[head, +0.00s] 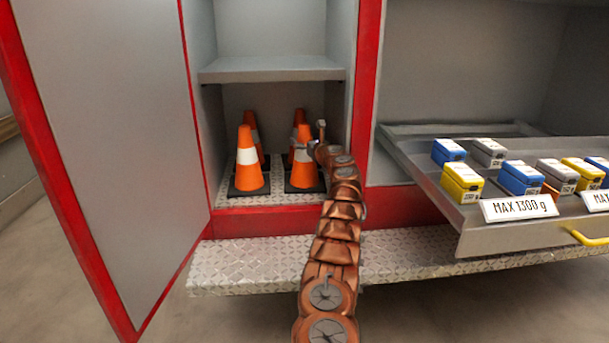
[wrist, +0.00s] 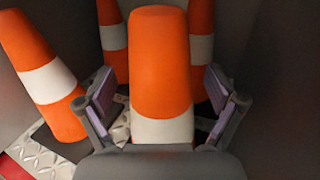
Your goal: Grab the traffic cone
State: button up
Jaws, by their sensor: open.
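Several orange traffic cones with white bands and black bases stand upright in the lower compartment of a cabinet. The front right cone (head: 303,172) is partly hidden by my arm in the head view. In the wrist view this cone (wrist: 160,65) stands between the two fingers of my gripper (wrist: 160,105). My gripper, also in the head view (head: 310,144), is open, with a finger on each side of the cone and visible gaps. The front left cone (head: 248,165) stands beside it, and shows at the left in the wrist view (wrist: 45,80). Two more cones stand behind.
A grey shelf (head: 272,70) lies above the cones. An open red-edged door (head: 110,130) stands at the left. A pulled-out drawer (head: 440,190) with several blue, yellow and grey boxes is at the right. A diamond-plate step (head: 240,262) runs below.

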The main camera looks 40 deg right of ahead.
jog(key=shift+c, duration=0.3)
grip_shut()
dwell(0.6)
